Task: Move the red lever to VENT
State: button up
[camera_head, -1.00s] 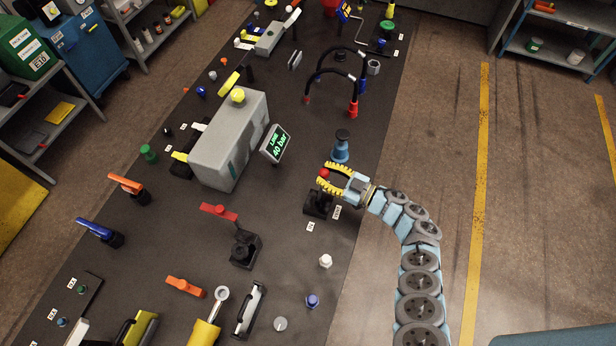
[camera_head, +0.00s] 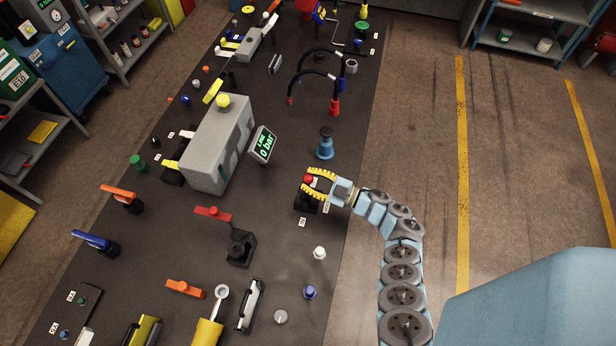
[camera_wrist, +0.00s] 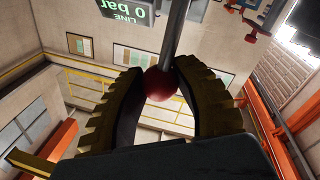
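The lever with a red ball knob (camera_head: 308,178) stands on a small black base (camera_head: 305,204) near the right edge of the dark bench mat. My gripper (camera_head: 307,180) reaches in from the right, its yellow ribbed fingers on either side of the knob. In the wrist view the knob (camera_wrist: 161,83) sits between the curved fingertips, apparently touching both, with its grey rod running upward. Two small white labels (camera_head: 302,222) lie by the base; their text is too small to read. The display (camera_head: 263,144) reads LINE 0 bar.
A blue fitting (camera_head: 325,146) stands just behind my gripper. A white knob (camera_head: 319,253) and a blue knob (camera_head: 310,292) stand in front. A flat red handle (camera_head: 212,213) and a grey box (camera_head: 217,146) are to the left. The floor at right is open.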

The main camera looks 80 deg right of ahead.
jog(key=o, duration=0.5)
jog(key=shift+f, duration=0.1)
jog(key=shift+s+a, duration=0.1)
jog(key=shift+s, duration=0.05)
jog(key=v, duration=1.1)
jog(key=shift+s+a, duration=0.15)
jog(key=shift+s, duration=0.25)
